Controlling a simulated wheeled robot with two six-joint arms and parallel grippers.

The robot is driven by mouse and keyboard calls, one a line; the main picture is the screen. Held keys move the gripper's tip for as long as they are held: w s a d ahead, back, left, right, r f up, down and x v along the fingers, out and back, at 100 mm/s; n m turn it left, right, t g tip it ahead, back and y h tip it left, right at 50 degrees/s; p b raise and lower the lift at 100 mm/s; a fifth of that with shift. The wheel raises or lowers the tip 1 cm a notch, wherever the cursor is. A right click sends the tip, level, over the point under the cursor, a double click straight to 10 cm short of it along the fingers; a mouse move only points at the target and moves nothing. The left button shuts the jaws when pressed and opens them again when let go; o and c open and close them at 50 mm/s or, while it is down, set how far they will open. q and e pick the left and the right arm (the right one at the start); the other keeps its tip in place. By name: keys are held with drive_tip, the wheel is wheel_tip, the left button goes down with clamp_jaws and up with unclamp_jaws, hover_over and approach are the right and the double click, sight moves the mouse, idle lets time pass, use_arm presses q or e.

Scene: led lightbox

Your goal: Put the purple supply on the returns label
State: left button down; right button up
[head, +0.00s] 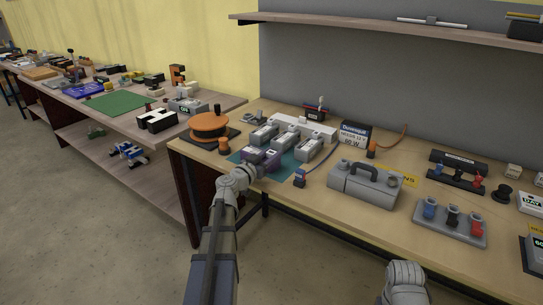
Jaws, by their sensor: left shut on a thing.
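The purple supply (270,161) is a small purple and grey box at the front of the teal mat (292,171). My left gripper (249,172) reaches it from the front and is shut on it. I cannot tell whether it still touches the mat. A yellow label (410,180) ending in "NS" shows behind a grey case with a handle (366,184), which hides part of it. My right gripper (405,274) is low at the bottom right, in front of the bench, and its fingers cannot be made out.
Several grey supplies (309,147) stand behind the purple one. A grey block with coloured plugs (450,222) stands right of the case. The front bench edge is mostly clear.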

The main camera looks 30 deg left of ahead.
use_arm(q)
drive_tip(key=c, duration=0.5)
unclamp_jaws()
